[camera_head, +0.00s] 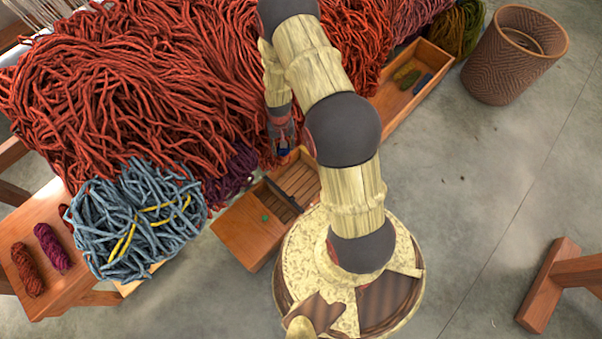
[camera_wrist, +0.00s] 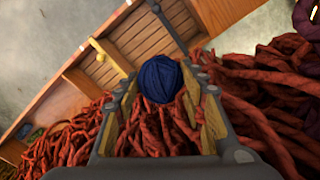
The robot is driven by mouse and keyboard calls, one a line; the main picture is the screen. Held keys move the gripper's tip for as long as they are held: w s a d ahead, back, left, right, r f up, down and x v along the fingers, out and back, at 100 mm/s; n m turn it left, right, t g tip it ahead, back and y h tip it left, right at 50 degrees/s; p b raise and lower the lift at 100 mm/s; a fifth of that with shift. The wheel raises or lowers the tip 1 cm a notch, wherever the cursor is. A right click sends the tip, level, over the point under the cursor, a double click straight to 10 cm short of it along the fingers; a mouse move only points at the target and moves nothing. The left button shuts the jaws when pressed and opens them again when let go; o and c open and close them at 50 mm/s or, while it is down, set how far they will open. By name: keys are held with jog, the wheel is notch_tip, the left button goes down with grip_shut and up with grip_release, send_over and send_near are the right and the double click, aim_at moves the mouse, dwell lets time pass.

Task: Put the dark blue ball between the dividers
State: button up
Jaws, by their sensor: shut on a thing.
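The dark blue ball (camera_wrist: 160,78) is a wound ball of yarn held between the two fingers of my gripper (camera_wrist: 163,90). In the head view only a small bit of the ball (camera_head: 285,152) shows below my gripper (camera_head: 282,135), at the edge of the red wool heap. An open wooden drawer (camera_head: 242,228) lies just below. In the wrist view a yellow divider (camera_wrist: 110,54) and a grey divider (camera_wrist: 168,26) cross the slatted drawer (camera_wrist: 140,42). The ball appears beside their near ends, on the wool side; its height above the drawer is unclear.
Red wool (camera_head: 120,85) heaps over the bench behind and under my gripper. Blue-grey wool (camera_head: 135,220) hangs at the left. Another drawer section (camera_head: 420,100) with small skeins lies right of my arm. A woven basket (camera_head: 510,60) stands on the floor.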

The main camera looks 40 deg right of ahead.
jog(key=s+d+f+b, duration=0.1)
jog(key=d+f+b, duration=0.1)
jog(key=f, duration=1.2)
jog(key=s+d+f+m+b, duration=0.1)
jog(key=s+d+f+b, duration=0.1)
jog(key=f, duration=1.3)
jog(key=s+d+f+m+b, duration=0.1)
jog(key=d+f+b, duration=0.3)
jog(key=f, duration=1.1)
jog(key=shift+s+d+f+b, duration=0.2)
jog(key=shift+d+b, duration=0.05)
jog(key=shift+b, duration=0.35)
jog(key=shift+f+b, duration=0.95)
jog(key=shift+f, duration=1.3)
jog(key=shift+f, duration=0.15)
jog(key=o, duration=1.2)
notch_tip(320, 180, up, 12)
jog(key=p, duration=0.4)
jog(key=shift+p, duration=0.4)
